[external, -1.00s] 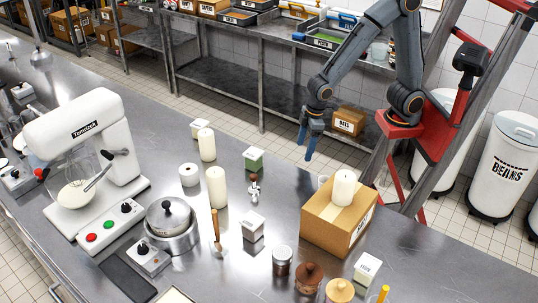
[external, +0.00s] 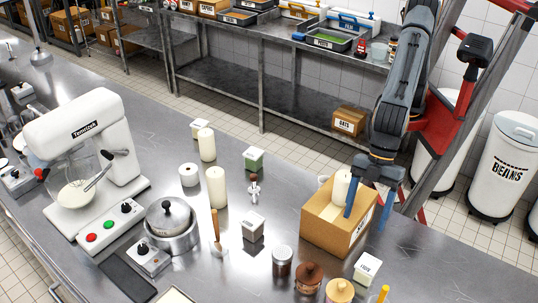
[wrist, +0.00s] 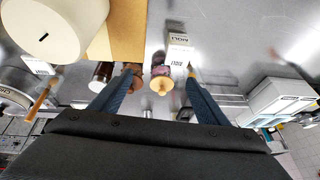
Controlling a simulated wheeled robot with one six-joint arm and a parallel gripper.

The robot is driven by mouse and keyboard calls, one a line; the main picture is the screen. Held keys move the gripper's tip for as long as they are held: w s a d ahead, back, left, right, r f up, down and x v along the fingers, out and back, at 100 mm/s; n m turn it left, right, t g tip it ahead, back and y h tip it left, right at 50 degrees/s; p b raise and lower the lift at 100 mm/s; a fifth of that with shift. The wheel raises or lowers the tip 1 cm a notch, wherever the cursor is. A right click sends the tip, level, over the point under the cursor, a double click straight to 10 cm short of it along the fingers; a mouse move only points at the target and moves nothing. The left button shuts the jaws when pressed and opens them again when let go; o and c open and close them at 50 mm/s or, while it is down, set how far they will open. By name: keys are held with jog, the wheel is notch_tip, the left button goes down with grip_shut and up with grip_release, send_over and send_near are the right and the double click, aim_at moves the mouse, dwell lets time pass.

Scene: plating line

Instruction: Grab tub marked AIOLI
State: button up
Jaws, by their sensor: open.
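The tub marked AIOLI is a small white square tub (external: 367,268) on the steel counter, near the right front of the cardboard box in the external view. In the wrist view this tub (wrist: 179,52) is ahead between my fingers, nearer the right one, and its label reads AIOLI. My gripper (external: 367,208) is open and empty, pointing down over the right side of the box. It is apart from the tub, which lies nearer the camera. The wrist view shows both fingers spread (wrist: 161,76).
A cardboard box (external: 328,228) with a cream candle (external: 342,188) on top stands beside my gripper. Other tubs (external: 253,226) and candles are farther left. Counter right of the tub is clear.

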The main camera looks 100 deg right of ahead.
aim_at(371, 261)
jog(key=shift+h, duration=0.6)
jog(key=s+a+f, duration=0.1)
jog(key=f, duration=0.2)
jog(key=s+a+f+b, duration=0.1)
jog(key=a+f, duration=0.1)
jog(key=f, duration=0.1)
jog(key=s+a+f, duration=0.1)
jog(key=f, duration=0.1)
jog(key=shift+s+a+f, duration=0.2)
jog(key=shift+a+f, duration=0.1)
jog(key=shift+f, duration=0.1)
jog(key=shift+w+p+x, duration=0.1)
jog(key=shift+p+x, duration=0.55)
jog(key=shift+x, duration=1.35)
jog(key=shift+w+p+x, duration=0.15)
jog(key=shift+p+x, duration=0.45)
jog(key=shift+x, duration=1.4)
jog(key=shift+a+r+t, duration=0.1)
jog(key=shift+a+t, duration=0.1)
jog(key=shift+t, duration=0.1)
jog(key=shift+c, duration=0.2)
jog(key=c, duration=1.2)
jog(key=shift+r, duration=0.1)
jog(key=shift+c, duration=0.2)
